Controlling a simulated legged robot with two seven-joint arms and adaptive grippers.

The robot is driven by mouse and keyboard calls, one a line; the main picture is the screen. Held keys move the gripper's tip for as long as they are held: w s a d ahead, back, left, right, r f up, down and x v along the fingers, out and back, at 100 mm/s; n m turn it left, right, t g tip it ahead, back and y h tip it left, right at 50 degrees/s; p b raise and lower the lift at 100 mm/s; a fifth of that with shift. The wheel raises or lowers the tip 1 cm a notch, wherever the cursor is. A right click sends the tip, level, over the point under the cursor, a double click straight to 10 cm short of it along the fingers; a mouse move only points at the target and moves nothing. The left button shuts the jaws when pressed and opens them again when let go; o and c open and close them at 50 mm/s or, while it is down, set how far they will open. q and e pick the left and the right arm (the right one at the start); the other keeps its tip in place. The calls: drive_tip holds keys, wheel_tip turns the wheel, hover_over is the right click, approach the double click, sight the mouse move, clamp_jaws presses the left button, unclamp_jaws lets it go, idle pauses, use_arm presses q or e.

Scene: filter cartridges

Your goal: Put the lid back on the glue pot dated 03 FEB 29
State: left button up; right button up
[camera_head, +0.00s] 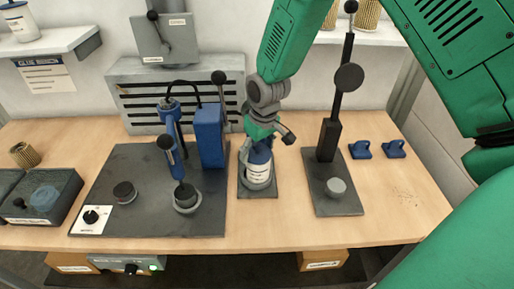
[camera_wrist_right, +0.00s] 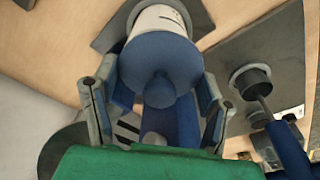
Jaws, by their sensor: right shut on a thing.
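A white glue pot (camera_head: 258,173) with a printed label stands upright in a round seat on a small dark plate, right of the middle of the bench; its date is too small to read. A blue lid (camera_wrist_right: 160,66) with a rounded knob is at the top of the white pot (camera_wrist_right: 160,20) in the right wrist view. I cannot tell whether it is fully seated. My right gripper (camera_head: 262,140) comes down from above, its fingers shut on either side of the blue lid; it also fills the right wrist view (camera_wrist_right: 155,105). My left gripper is out of view.
A blue-handled press station on a dark plate (camera_head: 140,205) stands close left of the pot. A lever stand (camera_head: 331,140) stands close right. Another lidded pot (camera_head: 22,24) is on the left shelf (camera_head: 45,42). Two blue pieces (camera_head: 360,150) lie on the right, near free bench.

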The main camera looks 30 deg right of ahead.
drive_tip(key=shift+d+f, duration=0.1)
drive_tip(key=shift+d, duration=0.15)
drive_tip(key=o, duration=1.2)
drive_tip(key=shift+a, duration=0.2)
drive_tip(key=shift+d+r+p, duration=0.1)
drive_tip(key=shift+r+p, duration=0.4)
drive_tip(key=shift+r, duration=0.05)
drive_tip(key=shift+r+p, duration=2.75)
drive_tip(key=shift+r, duration=0.3)
